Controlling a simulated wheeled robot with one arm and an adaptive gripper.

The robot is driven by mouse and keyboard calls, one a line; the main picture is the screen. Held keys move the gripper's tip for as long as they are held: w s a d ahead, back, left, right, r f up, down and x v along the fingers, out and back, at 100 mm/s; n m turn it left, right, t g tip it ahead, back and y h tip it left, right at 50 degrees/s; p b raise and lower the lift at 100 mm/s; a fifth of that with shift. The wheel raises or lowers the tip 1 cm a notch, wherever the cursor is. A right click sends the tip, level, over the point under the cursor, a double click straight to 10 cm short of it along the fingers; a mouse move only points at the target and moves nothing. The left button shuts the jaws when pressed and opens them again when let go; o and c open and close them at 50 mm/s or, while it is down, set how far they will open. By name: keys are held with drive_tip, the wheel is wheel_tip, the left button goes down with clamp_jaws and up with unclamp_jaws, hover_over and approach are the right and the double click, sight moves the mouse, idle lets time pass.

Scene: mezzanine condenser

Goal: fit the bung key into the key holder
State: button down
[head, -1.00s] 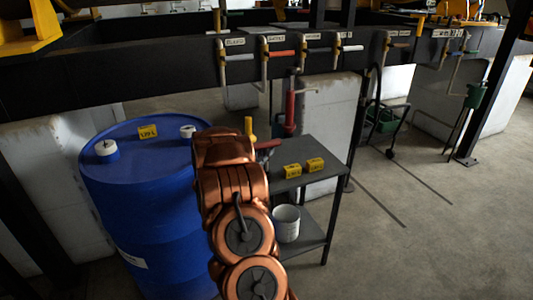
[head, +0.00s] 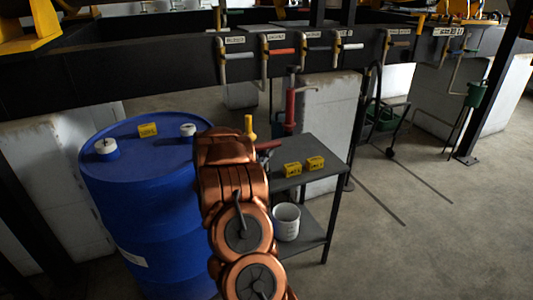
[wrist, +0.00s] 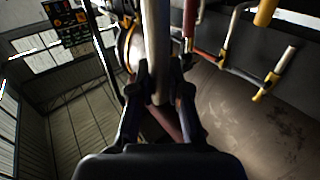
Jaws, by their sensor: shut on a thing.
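My gripper (wrist: 158,108) is shut on a long grey bar, which I take to be the bung key (wrist: 156,45); it runs away from the wrist camera between the two dark fingers. A dark red piece (wrist: 165,122) shows behind the bar between the fingers. In the head view my copper arm hides most of the gripper. A dark red part (head: 268,146) and an upright yellow piece (head: 249,126) show just beyond the arm, near the table's back left; I cannot tell whether either belongs to the key. I cannot make out the key holder for certain.
A blue drum (head: 140,190) with two white-sided caps and a yellow tag (head: 148,130) stands left of my arm. A red pump (head: 290,112) stands behind.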

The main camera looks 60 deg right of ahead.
sight(266, 171)
drive_tip(key=shift+f+b, duration=0.65)
drive_tip(key=shift+f, duration=1.25)
drive_tip(key=c, duration=1.1)
unclamp_jaws()
drive_tip(key=shift+o, duration=0.2)
drive_tip(key=a, duration=1.2)
drive_tip(key=shift+s+f, duration=0.15)
drive_tip(key=shift+s, duration=0.2)
